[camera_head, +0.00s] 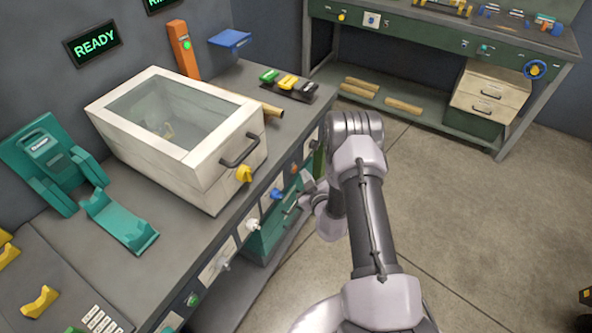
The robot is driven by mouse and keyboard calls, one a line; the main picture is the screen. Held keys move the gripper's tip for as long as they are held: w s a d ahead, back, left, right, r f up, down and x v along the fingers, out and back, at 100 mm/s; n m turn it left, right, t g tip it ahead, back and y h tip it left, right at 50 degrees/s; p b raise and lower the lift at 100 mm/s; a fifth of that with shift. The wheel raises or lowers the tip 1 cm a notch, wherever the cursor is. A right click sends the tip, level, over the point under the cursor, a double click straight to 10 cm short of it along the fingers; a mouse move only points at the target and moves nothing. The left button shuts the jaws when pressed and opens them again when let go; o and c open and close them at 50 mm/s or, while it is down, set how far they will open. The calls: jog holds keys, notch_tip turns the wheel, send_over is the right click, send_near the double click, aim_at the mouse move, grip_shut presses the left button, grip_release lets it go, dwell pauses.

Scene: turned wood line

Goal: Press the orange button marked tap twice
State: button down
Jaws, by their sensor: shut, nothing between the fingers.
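A small orange button (294,169) sits on the front panel of the near workbench. Its marking is too small to read, so I cannot confirm that it says tap twice. My gripper (305,188) is beside the bench front, just below and to the right of this button in the picture. It is shut and empty, partly hidden by my own arm. I cannot tell whether it touches the panel.
Blue (277,194), white (252,224) and green (192,299) controls line the same panel. A green drawer (272,235) lies below.

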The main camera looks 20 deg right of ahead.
jog(key=shift+w+a, duration=0.25)
jog(key=shift+w, duration=0.1)
jog(key=shift+w+a, duration=0.25)
jog(key=shift+w, duration=0.05)
dwell(0.7)
jog(key=shift+d, duration=0.1)
jog(key=shift+s+d, duration=0.45)
jog(key=shift+s, duration=0.2)
jog(key=s+d, duration=0.1)
jog(key=s, duration=0.1)
jog(key=s+d, duration=0.2)
jog(key=shift+p, duration=0.35)
dwell(0.7)
